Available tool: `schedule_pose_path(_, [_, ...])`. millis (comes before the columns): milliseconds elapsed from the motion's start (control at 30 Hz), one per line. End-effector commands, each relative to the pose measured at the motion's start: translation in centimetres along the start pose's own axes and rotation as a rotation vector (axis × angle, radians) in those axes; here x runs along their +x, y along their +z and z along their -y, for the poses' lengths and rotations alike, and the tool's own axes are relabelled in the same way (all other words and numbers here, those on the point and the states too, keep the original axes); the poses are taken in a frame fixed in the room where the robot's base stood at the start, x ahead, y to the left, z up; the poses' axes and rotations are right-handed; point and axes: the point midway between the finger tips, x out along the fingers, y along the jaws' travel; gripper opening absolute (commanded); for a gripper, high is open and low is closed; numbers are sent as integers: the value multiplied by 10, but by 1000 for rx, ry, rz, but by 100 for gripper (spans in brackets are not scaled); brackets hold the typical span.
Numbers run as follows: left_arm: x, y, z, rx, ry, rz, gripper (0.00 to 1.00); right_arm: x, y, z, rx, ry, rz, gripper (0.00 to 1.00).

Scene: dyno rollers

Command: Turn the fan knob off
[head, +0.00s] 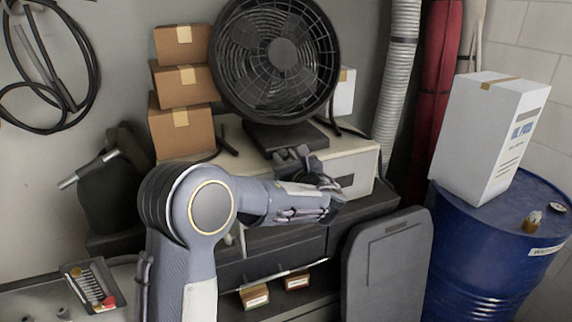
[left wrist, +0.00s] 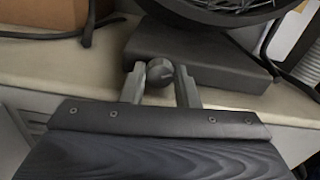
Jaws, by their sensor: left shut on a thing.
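The black fan (head: 277,58) stands on its dark base (head: 285,137) on a light cabinet top. In the left wrist view the fan's base (left wrist: 215,62) lies just beyond my fingers. My left gripper (head: 318,172) is in front of the fan base in the head view. In the left wrist view its two fingers (left wrist: 161,82) are closed around a small dark grey rounded knob (left wrist: 160,72). The knob sits at the near side of the base. In the head view my gripper hides the knob. My right gripper is not in view.
Cardboard boxes (head: 184,85) are stacked left of the fan. A white box (head: 490,135) stands on a blue drum (head: 500,240) at the right. A grey ribbed hose (head: 398,80) hangs behind. A dark grey panel (head: 388,265) stands before the drum.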

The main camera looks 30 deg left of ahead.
Motion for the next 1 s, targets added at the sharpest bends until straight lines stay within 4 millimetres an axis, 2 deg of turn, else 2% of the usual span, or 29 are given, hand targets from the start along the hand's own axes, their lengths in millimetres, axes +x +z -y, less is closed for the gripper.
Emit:
schedule_pose_path(33, [0,-2,0,-17,-1,2,5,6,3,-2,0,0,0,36])
schedule_pose_path(267, [0,0,0,-21,0,0,5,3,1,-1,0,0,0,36])
schedule_pose_path(300, [0,0,0,-21,0,0,29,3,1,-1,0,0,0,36])
schedule_pose_path(467, [0,0,0,-20,-1,0,48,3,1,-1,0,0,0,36])
schedule_pose_path(767, [-2,0,0,-20,-1,0,48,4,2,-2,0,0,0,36])
schedule_pose_path(867, [-13,-1,1,-20,-3,-1,48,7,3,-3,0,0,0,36])
schedule_pose_path(1000, [-37,-2,1,-21,-5,-1,48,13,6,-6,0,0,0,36])
